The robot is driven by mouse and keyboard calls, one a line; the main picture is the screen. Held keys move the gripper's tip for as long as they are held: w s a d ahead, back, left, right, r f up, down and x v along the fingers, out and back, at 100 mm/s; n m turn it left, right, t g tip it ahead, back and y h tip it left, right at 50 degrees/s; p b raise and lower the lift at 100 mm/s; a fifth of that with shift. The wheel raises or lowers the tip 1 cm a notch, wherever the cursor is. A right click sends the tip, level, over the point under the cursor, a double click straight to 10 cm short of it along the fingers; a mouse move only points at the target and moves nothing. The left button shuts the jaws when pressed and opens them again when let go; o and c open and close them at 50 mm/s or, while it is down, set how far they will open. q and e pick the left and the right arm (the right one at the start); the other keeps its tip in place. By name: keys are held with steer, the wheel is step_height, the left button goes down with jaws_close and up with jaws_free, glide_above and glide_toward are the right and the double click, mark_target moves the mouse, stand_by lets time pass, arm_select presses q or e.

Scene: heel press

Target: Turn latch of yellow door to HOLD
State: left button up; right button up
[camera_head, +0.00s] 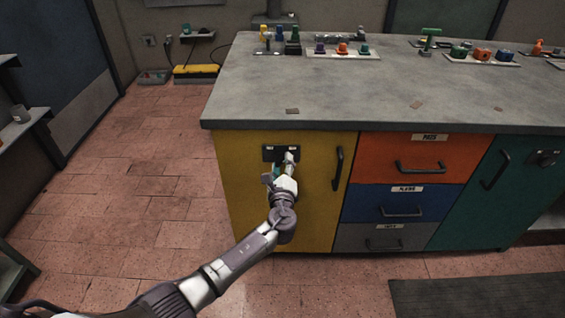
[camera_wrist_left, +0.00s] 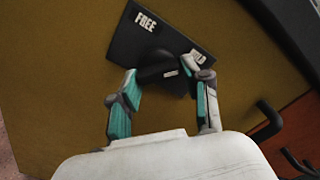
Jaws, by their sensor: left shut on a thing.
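The yellow door (camera_head: 245,205) is the left front of the workbench, and it looks closed. A black latch plate (camera_head: 270,152) sits near its top. In the left wrist view the plate (camera_wrist_left: 125,48) carries a label FREE (camera_wrist_left: 145,20) and a second, partly covered label (camera_wrist_left: 196,57). The dark latch knob (camera_wrist_left: 158,68) shows between the teal finger pads. My left gripper (camera_wrist_left: 163,98) is at the latch and shut on it. In the head view my left gripper (camera_head: 284,166) hides part of the plate. My right gripper is not in view.
The yellow door's black handle (camera_head: 338,169) is just right of the gripper. Orange, blue and grey drawers with handles and a teal door (camera_head: 475,190) lie further right. The grey worktop (camera_head: 370,95) overhangs above. Tiled floor on the left is free.

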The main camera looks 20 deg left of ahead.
arm_select(q)
steer(key=shift+f+m, duration=0.1)
steer(key=shift+m, duration=0.4)
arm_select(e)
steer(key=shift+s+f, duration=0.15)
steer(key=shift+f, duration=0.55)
arm_select(q)
steer(key=o, duration=1.2)
steer(key=shift+c, duration=0.2)
steer(key=v, duration=1.2)
